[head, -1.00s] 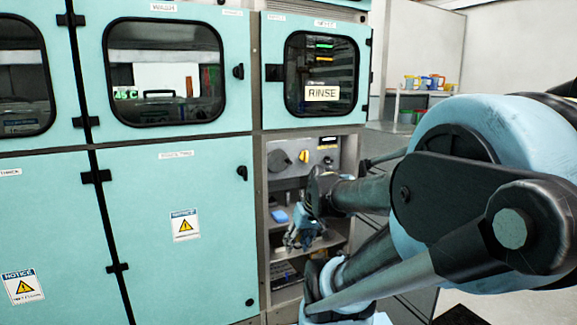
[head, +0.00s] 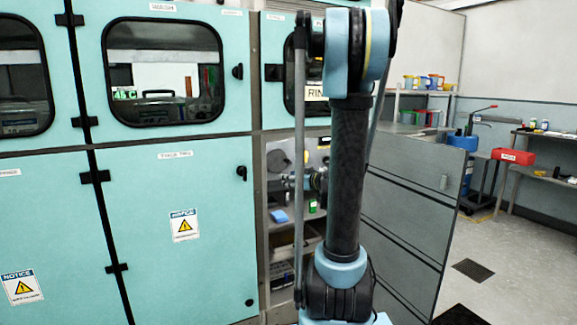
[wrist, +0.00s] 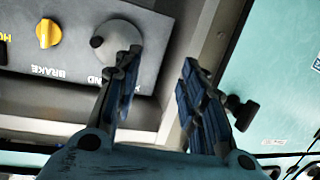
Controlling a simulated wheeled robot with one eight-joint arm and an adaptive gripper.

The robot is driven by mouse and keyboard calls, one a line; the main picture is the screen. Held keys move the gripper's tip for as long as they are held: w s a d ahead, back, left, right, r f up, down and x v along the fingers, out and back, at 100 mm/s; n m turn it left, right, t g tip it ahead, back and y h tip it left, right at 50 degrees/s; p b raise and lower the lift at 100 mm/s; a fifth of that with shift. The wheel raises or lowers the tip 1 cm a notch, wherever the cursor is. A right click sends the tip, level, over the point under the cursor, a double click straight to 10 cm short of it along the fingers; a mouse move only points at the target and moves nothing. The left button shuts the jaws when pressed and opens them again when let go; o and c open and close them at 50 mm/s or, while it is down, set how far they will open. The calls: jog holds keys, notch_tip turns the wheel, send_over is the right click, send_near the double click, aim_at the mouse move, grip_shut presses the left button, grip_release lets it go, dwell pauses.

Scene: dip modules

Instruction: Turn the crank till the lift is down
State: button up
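The crank, a round grey disc (wrist: 125,36) with a small black knob, sits on a grey panel at the top of the wrist view, partly covered by a finger. A yellow knob (wrist: 47,33) marked BRAKE is on the same panel. My gripper (wrist: 160,62) is open and empty. Its left finger overlaps the edge of the disc in the picture; I cannot tell if they touch. In the head view my arm hides the crank. I cannot make out the lift.
A teal door (head: 170,230) with a notice label closes the cabinet left of the open bay. The window behind the RINSE sign (head: 317,92) is mostly hidden by my arm. A blue thing (head: 279,216) lies on the bay's shelf. Grey drawers (head: 410,200) stand to the right.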

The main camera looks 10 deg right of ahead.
aim_at(289, 162)
jog(key=w+d+t+h, duration=0.2)
jog(key=w+d+t, duration=0.2)
jog(key=w+d, duration=0.25)
jog(key=shift+m, duration=0.4)
jog(key=x, duration=1.6)
jog(key=shift+w+d+r, duration=0.1)
jog(key=shift+w, duration=0.1)
jog(key=shift+c, duration=0.3)
grip_shut()
